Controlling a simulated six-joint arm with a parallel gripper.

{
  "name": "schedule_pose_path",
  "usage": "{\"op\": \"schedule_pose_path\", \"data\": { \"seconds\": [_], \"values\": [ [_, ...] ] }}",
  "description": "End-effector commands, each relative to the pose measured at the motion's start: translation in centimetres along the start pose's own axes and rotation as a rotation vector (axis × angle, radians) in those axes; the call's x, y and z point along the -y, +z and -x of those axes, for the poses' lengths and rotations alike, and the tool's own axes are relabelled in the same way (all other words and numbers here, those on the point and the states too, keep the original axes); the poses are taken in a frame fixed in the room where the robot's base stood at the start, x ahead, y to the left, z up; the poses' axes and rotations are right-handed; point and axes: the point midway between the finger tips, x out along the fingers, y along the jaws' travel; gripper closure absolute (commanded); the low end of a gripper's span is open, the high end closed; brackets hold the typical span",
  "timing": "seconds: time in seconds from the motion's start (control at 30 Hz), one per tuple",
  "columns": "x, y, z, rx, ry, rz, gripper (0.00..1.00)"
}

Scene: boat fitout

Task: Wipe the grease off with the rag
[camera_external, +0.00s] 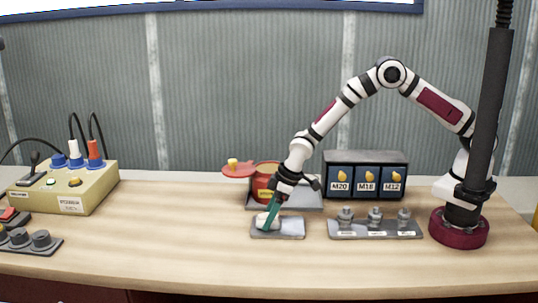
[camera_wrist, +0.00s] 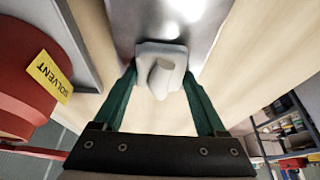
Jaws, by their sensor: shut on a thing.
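A white rag (camera_external: 263,220) is at the left end of a small grey metal plate (camera_external: 291,228) on the bench. My gripper (camera_external: 271,216) points down and is shut on the rag, its green fingers on either side of it. In the wrist view the rag (camera_wrist: 161,72) sits between the fingertips of my gripper (camera_wrist: 162,82), over or against the shiny plate (camera_wrist: 150,20). I cannot tell whether it presses on the plate. I cannot make out any grease on the plate; bright glare covers part of it.
A red solvent can (camera_external: 262,184) stands on a grey tray just behind my gripper, its lid (camera_external: 238,171) out to the left. Labelled bins (camera_external: 365,178) and a rack of fittings (camera_external: 375,227) are to the right. A control box (camera_external: 70,188) stands far left. The front bench is clear.

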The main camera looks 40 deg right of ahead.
Motion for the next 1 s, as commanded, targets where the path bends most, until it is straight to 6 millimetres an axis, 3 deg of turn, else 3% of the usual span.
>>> {"op": "schedule_pose_path", "data": {
  "seconds": [0.9,1.0],
  "values": [
    [0.3,7.6,3.2,-0.001,-0.013,0.0,0.78],
    [0.3,7.1,4.2,-0.006,-0.014,0.006,0.78]
  ]
}}
